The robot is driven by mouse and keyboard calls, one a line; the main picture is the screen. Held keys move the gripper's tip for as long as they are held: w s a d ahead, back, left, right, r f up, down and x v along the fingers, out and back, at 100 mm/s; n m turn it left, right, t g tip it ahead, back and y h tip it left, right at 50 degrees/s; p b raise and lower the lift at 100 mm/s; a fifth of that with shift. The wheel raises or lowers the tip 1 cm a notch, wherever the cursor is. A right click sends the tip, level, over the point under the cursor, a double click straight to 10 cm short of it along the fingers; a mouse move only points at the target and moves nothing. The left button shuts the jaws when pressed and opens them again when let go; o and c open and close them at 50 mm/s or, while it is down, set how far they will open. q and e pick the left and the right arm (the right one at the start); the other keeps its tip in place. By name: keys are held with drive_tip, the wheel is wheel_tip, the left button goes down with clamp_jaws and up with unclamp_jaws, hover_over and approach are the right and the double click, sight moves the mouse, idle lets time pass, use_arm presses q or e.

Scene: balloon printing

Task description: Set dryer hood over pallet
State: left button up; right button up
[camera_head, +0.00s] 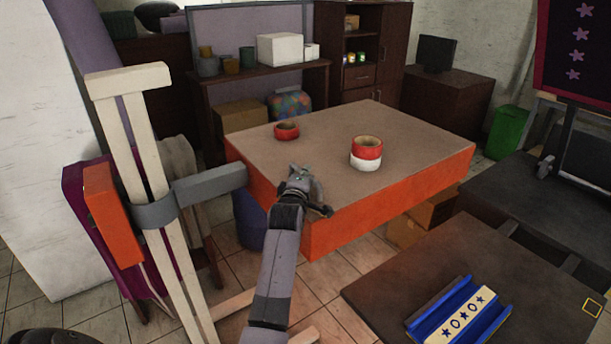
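A wooden stand (138,165) at the left has a grey clamp with a grey bar (210,184). An upright orange panel (112,214) and a purple panel (82,225) are beside it; they may be the dryer hood, but I cannot be sure. Dark flat boards lie at the right. The near one (375,290) looks like the pallet and bears a blue holder with a patterned strip. My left gripper (306,184) is in front of the orange table's near side, right of the grey bar and apart from it. Its fingers are too small to read. My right gripper is out of view.
The orange table (400,125) bears a red tape roll (286,131) and a red-and-white roll (366,153). The blue holder (488,313) is at the lower right. A dark starred screen (583,45) stands at the upper right. Tiled floor (355,255) shows between table and boards.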

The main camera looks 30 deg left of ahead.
use_arm(q)
clamp_jaws()
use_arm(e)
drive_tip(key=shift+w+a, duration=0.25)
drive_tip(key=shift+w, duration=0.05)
use_arm(q)
drive_tip(key=shift+s+d, duration=0.1)
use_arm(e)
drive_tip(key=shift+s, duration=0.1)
